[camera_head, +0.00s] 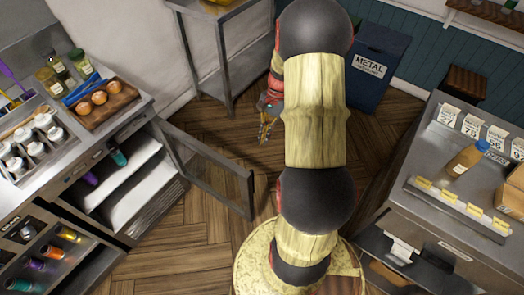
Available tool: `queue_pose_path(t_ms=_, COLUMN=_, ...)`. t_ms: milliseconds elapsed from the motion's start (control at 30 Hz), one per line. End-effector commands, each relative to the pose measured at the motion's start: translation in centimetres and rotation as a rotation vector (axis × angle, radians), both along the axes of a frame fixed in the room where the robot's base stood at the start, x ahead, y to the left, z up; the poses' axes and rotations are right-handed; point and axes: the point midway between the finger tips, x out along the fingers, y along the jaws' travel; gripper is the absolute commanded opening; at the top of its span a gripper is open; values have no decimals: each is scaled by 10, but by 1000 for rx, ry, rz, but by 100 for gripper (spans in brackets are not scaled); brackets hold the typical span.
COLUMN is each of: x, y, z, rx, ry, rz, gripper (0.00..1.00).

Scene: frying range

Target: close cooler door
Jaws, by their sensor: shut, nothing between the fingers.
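The cooler (130,190) is built into the counter at the left, with pale shelves inside and a few coloured cylinders on them. Its door (205,170), a dark frame with a see-through panel, stands open and swung out to the right over the floor. My gripper (265,132) is shut and empty, pointing down beyond the door's far side, to the right of its upper part. It appears apart from the door. My arm covers the middle of the view and hides part of the floor.
A steel table (215,45) stands at the back, with a blue metal bin (378,65) to its right. A steel counter (400,205) with a bottle (468,160) and cartons fills the right side. Wooden floor (185,235) is clear in front of the open door.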

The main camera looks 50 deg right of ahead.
Motion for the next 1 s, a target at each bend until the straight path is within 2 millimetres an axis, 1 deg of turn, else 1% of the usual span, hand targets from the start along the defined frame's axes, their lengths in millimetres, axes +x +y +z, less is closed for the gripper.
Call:
queue_pose_path(t_ms=400, x=-4, y=30, z=-75, rx=2, ry=2, rz=3, gripper=0)
queue_pose_path(t_ms=500, x=-5, y=36, z=-91, rx=1, ry=1, rz=4, gripper=0)
queue_pose_path(t_ms=533, x=-4, y=42, z=-87, rx=-2, ry=-2, rz=5, gripper=0)
queue_pose_path(t_ms=700, x=-7, y=63, z=-86, rx=-2, ry=-2, rz=5, gripper=0)
queue_pose_path(t_ms=833, x=-9, y=71, z=-85, rx=-1, ry=0, rz=3, gripper=0)
queue_pose_path(t_ms=1000, x=-9, y=74, z=-85, rx=-1, ry=0, rz=3, gripper=0)
